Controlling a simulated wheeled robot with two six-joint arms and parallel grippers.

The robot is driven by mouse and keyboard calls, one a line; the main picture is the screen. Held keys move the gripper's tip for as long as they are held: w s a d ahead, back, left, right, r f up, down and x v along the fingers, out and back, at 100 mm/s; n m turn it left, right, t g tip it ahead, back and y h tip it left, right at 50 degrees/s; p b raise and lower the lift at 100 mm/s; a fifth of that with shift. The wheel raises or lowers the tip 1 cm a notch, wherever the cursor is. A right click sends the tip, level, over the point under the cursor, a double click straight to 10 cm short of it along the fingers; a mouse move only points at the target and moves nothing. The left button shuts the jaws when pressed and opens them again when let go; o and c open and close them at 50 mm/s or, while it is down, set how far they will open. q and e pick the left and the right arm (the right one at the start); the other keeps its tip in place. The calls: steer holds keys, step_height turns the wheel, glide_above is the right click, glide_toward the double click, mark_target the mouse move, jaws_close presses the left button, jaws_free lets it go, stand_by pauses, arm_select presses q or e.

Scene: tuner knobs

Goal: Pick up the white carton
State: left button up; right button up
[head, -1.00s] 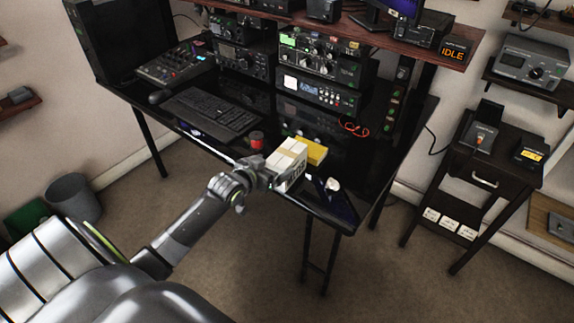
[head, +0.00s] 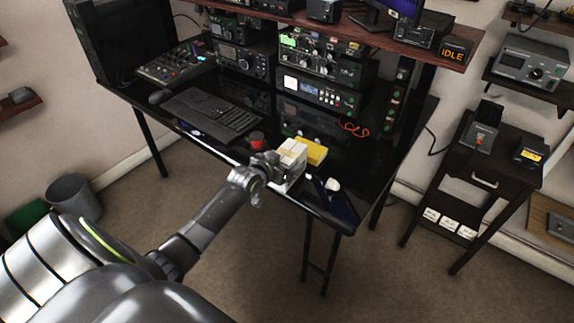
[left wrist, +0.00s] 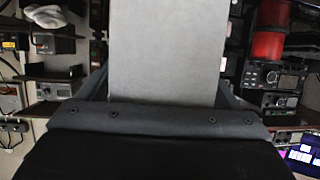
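The white carton (head: 287,172) stands near the front edge of the black desk, with a tan band across its top. In the left wrist view the carton (left wrist: 168,50) fills the upper middle as a plain grey-white face, very close to the palm. My left gripper (head: 270,162) is at the carton's left side in the head view. In the left wrist view its finger parts show on both sides of the carton, close against its edges. The fingertips are hidden, so I cannot tell whether they clamp it. My right gripper is not in view.
A yellow box (head: 311,151) sits right behind the carton, and a red can (head: 257,139) stands to its left. A white mouse-like object (head: 332,184) lies to the right. A keyboard (head: 212,112) and radios (head: 318,88) occupy the desk behind.

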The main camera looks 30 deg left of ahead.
arm_select(q)
steer(key=c, duration=0.9)
